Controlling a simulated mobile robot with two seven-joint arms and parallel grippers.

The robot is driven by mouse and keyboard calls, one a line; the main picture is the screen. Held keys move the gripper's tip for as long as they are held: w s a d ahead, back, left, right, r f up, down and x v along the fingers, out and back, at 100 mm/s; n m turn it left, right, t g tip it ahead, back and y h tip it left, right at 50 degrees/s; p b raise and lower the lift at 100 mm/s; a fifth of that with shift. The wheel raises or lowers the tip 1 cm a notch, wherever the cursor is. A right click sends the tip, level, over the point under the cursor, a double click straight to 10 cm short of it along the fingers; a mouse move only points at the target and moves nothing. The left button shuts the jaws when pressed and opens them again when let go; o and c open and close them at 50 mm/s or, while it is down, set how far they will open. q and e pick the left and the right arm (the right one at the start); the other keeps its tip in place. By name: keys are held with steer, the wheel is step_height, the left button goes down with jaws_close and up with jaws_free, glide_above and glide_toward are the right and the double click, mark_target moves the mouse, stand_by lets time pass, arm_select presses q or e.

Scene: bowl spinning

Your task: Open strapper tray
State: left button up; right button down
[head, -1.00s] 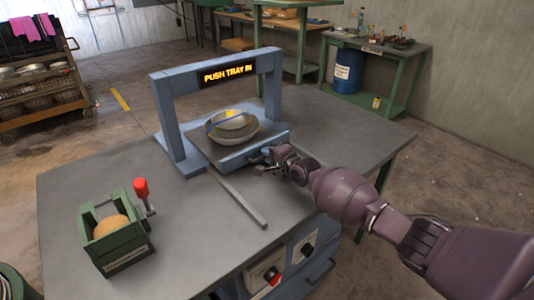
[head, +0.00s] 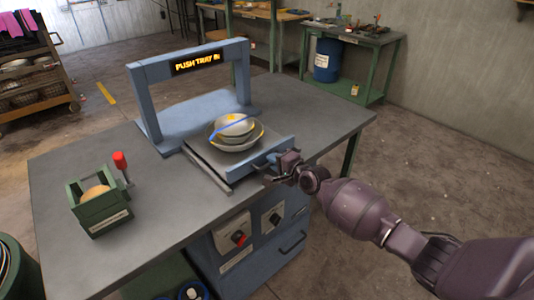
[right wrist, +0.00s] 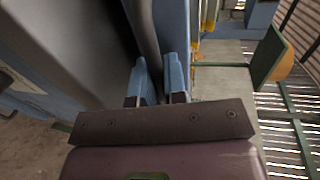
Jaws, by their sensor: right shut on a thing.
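The strapper is a blue arch frame (head: 143,105) on the grey workbench, with a lit sign (head: 196,62) reading "PUSH TRAY IN". Its tray (head: 205,153), grey with a blue front, is slid out toward the front right of the arch. Stacked bowls (head: 235,134) with a blue strap across them sit on the tray. My right gripper (head: 276,168) is at the tray's front edge, shut on the tray handle. In the right wrist view the two blue-tipped fingers (right wrist: 160,83) close around a dark bar. My left gripper is not in view.
A green box (head: 98,207) with a round tan item and a red-knobbed lever (head: 121,164) stands at the bench's left. Switches and a drawer handle (head: 293,243) are on the blue cabinet front below. The bench (head: 85,147) is mostly clear.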

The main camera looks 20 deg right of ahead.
arm_select(q)
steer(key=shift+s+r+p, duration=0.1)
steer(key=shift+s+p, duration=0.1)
steer(key=shift+p, duration=0.2)
arm_select(e)
steer(key=v, duration=0.3)
steer(key=shift+s+d+f, duration=0.15)
steer(key=shift+s+f, duration=0.15)
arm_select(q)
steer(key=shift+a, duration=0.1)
arm_select(e)
steer(key=c, duration=1.2)
jaws_free()
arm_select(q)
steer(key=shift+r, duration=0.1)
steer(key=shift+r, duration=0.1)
arm_select(e)
steer(key=shift+s, duration=0.1)
arm_select(q)
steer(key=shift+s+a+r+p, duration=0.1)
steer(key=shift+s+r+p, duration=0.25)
steer(key=shift+p, duration=0.55)
arm_select(e)
steer(key=v, duration=1)
steer(key=shift+s, duration=0.35)
